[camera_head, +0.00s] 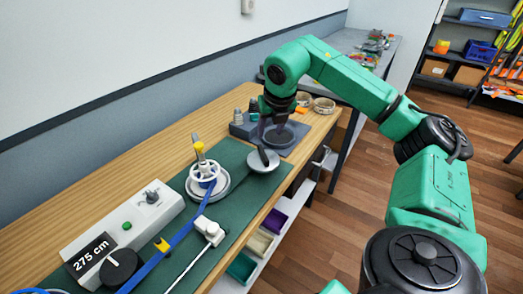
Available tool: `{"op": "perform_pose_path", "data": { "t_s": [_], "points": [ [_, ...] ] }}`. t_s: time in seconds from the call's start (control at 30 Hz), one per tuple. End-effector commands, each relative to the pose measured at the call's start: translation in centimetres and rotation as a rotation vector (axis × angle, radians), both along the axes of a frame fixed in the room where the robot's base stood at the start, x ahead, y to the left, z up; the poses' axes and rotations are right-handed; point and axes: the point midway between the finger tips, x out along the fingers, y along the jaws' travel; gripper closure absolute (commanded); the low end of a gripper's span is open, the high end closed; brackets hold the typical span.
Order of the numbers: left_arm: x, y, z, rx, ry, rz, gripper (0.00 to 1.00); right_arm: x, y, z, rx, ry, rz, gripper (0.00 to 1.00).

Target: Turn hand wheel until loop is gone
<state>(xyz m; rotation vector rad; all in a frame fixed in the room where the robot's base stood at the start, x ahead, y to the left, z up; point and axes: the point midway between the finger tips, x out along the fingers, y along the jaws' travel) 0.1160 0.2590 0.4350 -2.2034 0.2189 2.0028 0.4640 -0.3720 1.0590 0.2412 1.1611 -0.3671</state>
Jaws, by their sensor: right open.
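A blue strap (183,230) runs from the front left edge up to this wheel. No clear slack loop can be made out in the strap. A grey disc with a black knob (263,160) sits just right of the wheel; I cannot tell which one is the hand wheel. My right gripper (272,137) is open, pointing down above a dark round dish, apart from the white wheel. My left gripper is out of view.
A white box (124,232) with a 275 cm display, black dial and green button stands at the front left. A white clamp-like part (209,229) lies beside the strap. Grey blocks (243,123) and small rings (323,105) stand at the far end. Coloured bins sit below the bench.

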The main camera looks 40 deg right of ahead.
Motion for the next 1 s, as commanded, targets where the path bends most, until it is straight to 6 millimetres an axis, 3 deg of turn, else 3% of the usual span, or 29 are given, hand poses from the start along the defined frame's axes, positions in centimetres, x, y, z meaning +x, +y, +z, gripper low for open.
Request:
{"op": "perform_pose_path", "data": {
  "t_s": [0.5,0.63,0.87,1.0],
  "points": [
    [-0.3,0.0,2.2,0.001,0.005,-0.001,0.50,4.3,-1.6,-11.2,0.005,0.002,0.007,0.50],
    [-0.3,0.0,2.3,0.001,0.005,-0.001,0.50,4.7,-1.8,-12.4,0.003,0.000,0.008,0.50],
    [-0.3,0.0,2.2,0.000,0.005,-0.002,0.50,4.8,-1.8,-12.6,0.003,0.000,0.008,0.50],
    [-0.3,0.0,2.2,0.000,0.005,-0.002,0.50,4.8,-1.8,-12.6,0.003,0.000,0.008,1.00]
  ]
}}
